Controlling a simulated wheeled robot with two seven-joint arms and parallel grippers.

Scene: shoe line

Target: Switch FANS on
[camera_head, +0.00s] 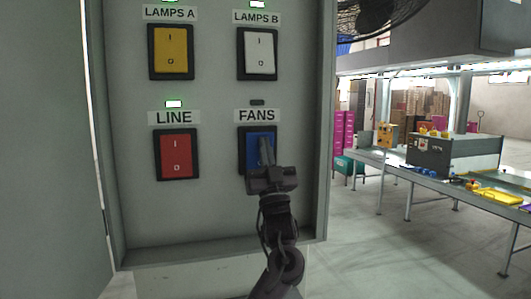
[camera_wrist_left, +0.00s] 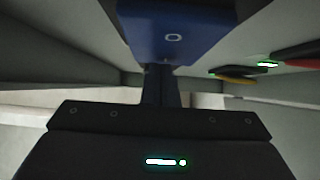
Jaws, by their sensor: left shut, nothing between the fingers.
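The FANS switch is a blue rocker (camera_head: 251,141) in a black frame at the lower right of the grey panel. The small lamp (camera_head: 257,102) above its label is dark. My left gripper (camera_head: 265,143) is shut and empty, with its fingertips in front of the blue rocker, covering part of it. In the left wrist view the blue rocker (camera_wrist_left: 172,36) fills the top middle with its O mark visible, and my fingers (camera_wrist_left: 159,82) reach up to its edge. I cannot tell whether they touch it. My right gripper is not in view.
The red LINE switch (camera_head: 175,156) is to the left. The yellow LAMPS A switch (camera_head: 171,52) and white LAMPS B switch (camera_head: 260,52) are above. Their three lamps glow green. The panel has a raised rim (camera_head: 322,130). A conveyor table (camera_head: 400,172) stands farther right.

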